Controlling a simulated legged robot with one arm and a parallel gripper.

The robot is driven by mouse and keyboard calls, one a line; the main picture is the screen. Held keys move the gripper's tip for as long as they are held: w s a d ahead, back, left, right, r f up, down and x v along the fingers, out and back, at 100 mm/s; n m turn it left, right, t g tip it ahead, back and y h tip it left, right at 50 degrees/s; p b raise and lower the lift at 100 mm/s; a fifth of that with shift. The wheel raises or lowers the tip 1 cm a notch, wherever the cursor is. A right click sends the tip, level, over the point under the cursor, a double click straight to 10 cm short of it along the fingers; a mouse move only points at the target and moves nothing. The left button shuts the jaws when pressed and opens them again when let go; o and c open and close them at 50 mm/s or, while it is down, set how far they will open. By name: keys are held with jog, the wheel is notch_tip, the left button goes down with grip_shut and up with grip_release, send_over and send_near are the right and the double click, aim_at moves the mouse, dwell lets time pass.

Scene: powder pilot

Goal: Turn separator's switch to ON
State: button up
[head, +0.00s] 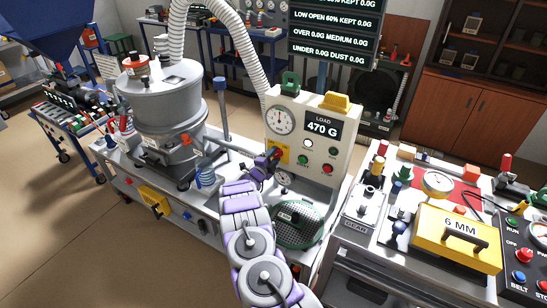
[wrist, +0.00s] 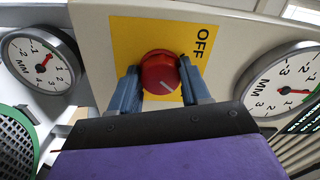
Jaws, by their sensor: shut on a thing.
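The separator's control panel (head: 342,143) is a pale upright box with a round gauge and a display reading LOAD 470 G. In the wrist view the switch is a round red knob (wrist: 157,72) with a white line, on a yellow plate (wrist: 127,38) marked OFF. The white line points away from the OFF label, toward the lower right. My gripper (wrist: 159,68) has one blue finger on each side of the knob and is shut on it. In the head view my gripper (head: 271,157) is at the panel's lower left and mostly covers the switch.
A grey drum machine (head: 165,105) with a ribbed hose (head: 255,58) stands left of the panel. A green-rimmed round sieve (head: 298,238) lies beside my arm. At right is a bench with a yellow 6 MM case (head: 455,250). Gauges (wrist: 40,60) flank the knob.

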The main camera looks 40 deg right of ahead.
jog(key=o, duration=1)
jog(key=shift+s+f, duration=0.1)
jog(key=shift+o, duration=0.2)
jog(key=p+v, duration=0.2)
jog(key=v, duration=1.5)
jog(key=shift+a, duration=0.2)
